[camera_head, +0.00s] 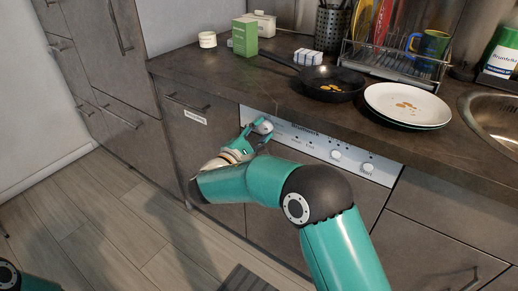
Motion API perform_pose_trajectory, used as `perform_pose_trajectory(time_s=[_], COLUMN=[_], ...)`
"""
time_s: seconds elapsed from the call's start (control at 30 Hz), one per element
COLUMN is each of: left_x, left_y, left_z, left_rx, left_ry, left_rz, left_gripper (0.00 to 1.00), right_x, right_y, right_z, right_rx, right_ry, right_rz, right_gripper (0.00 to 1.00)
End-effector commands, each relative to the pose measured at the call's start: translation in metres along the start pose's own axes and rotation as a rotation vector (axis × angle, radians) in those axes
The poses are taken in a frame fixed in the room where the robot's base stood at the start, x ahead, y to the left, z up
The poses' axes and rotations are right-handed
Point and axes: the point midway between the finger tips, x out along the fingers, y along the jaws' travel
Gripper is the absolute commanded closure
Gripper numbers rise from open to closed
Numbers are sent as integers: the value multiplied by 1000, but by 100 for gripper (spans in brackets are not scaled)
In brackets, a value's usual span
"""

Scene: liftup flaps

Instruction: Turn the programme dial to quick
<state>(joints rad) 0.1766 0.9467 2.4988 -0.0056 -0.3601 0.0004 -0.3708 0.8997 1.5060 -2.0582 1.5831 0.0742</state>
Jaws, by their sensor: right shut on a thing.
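The dishwasher's light control panel (315,144) runs along the counter front, with a printed scale and white knobs. The programme dial (263,126) is a round grey knob at the panel's left part. My right gripper (259,131) is at the panel, its fingers shut on the dial. The fingers partly cover the dial, and I cannot read which setting it points to. Two other knobs (336,155) sit further right on the panel, clear of the gripper. My left gripper is not in view; only part of that arm shows at the lower left.
The dark countertop (215,75) overhangs just above the panel. A black frying pan (331,84) and stacked plates (407,104) with food scraps stand near its front edge.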

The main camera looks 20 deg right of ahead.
Motion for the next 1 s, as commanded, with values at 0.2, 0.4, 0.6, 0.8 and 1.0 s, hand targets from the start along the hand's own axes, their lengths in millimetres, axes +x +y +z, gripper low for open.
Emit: perform_pose_trajectory(time_s=[0.2,0.4,0.6,0.8,1.0], left_x=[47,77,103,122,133], left_y=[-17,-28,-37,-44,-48], left_z=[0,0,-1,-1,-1], left_rx=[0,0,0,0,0], left_ry=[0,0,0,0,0], left_rz=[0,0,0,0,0], left_gripper=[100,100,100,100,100], right_x=[0,0,0,0,1], right_y=[-11,-11,-10,-8,-6], right_z=[-5,-5,-4,-4,-3], right_rx=[203,391,576,730,836], right_ry=[-19,-33,-47,-57,-65], right_rz=[-11,-14,-16,-18,-20], right_gripper=[97,97,97,98,97])
